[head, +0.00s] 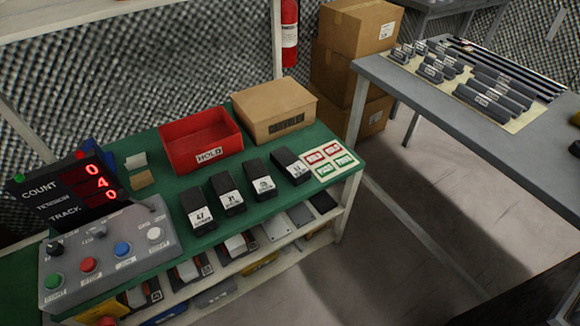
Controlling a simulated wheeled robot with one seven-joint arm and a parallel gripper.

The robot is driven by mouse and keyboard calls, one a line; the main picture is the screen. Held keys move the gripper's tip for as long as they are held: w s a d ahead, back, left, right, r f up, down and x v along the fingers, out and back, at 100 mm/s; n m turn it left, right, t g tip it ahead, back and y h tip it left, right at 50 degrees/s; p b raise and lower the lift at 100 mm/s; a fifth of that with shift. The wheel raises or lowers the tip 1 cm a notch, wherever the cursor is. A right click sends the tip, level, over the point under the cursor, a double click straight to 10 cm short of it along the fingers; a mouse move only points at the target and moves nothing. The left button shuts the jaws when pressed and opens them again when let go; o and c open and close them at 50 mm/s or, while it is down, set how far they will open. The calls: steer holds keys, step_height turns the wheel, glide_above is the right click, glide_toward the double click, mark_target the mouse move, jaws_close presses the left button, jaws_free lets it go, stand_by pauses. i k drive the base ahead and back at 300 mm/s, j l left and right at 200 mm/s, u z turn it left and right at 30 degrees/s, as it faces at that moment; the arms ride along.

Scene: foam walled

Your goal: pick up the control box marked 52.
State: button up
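Several black control boxes with white number labels stand in a row on the green bench top (150,195). The leftmost box (197,208) reads 47. The one to its right (227,192) seems to read 71. The third box (258,177) has a label too small to read surely. The rightmost box (289,166) has a small, slanted label; I cannot tell for sure that it reads 52. My gripper is not in view.
A red HOLD bin (200,140) and a cardboard box (273,108) stand behind the row. Red and green cards (331,160) lie right of it. A button panel (108,255) and a counter display (65,190) are at left. A grey table (400,90) stands at right.

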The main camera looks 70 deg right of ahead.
mark_target(292, 168)
steer(key=z, duration=0.5)
steer(key=l+z, duration=0.2)
steer(key=z, duration=0.2)
steer(key=l+z, duration=0.2)
steer(key=z, duration=0.2)
steer(key=l+z, duration=0.2)
steer(key=z, duration=0.2)
